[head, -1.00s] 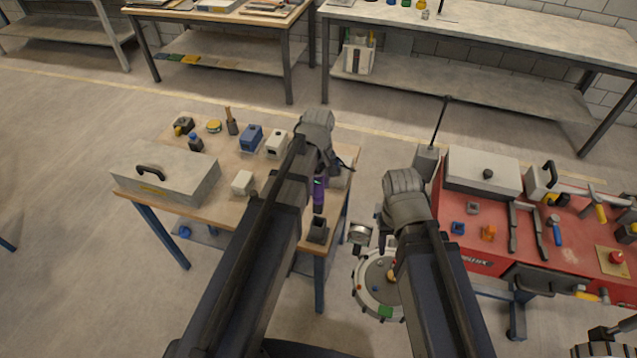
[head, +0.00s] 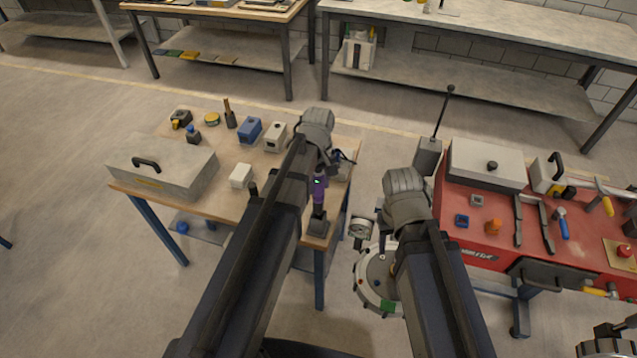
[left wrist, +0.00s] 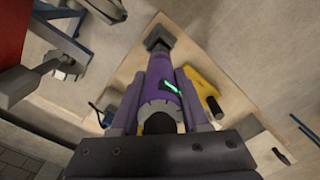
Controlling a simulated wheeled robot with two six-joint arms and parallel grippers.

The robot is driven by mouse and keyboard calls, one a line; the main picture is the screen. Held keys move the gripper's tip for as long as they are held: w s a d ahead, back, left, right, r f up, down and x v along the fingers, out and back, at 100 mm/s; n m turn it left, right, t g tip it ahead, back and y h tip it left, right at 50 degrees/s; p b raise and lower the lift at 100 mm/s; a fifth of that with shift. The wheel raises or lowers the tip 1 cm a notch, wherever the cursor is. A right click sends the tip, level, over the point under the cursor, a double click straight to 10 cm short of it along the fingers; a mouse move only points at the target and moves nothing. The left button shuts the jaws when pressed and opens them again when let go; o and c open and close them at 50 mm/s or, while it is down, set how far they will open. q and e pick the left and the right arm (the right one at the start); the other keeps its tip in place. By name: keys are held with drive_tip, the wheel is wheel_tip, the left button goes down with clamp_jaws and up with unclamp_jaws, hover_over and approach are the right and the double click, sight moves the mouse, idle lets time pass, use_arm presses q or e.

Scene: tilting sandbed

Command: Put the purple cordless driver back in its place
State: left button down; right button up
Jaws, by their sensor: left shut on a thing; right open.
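The purple cordless driver (head: 319,189) has a small green light and is over the front right corner of the wooden table. My left gripper (left wrist: 160,100) is shut on it, with a finger on each side of its body. In the left wrist view the driver (left wrist: 162,72) narrows toward a dark square holder (left wrist: 159,38). The holder also shows below the driver in the head view (head: 318,226). The driver's far end lines up with the holder; I cannot tell how deep it sits. My right gripper (head: 384,233) is open, mostly hidden behind its arm, away from the driver.
The wooden table (head: 210,203) also carries a grey case (head: 185,172), a white block (head: 241,176) and a blue box (head: 250,130). A yellow tool (left wrist: 203,90) lies beside the driver. A red workbench (head: 480,235) with tools stands at the right.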

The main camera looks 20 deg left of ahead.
sight(318, 200)
use_arm(q)
drive_tip(key=shift+f+b, duration=3.8)
drive_tip(key=shift+b, duration=0.05)
idle(0.4)
unclamp_jaws()
idle(0.4)
drive_tip(key=shift+r, duration=0.1)
wheel_tip(318, 200, up, 8)
drive_tip(key=p, duration=0.8)
idle(0.5)
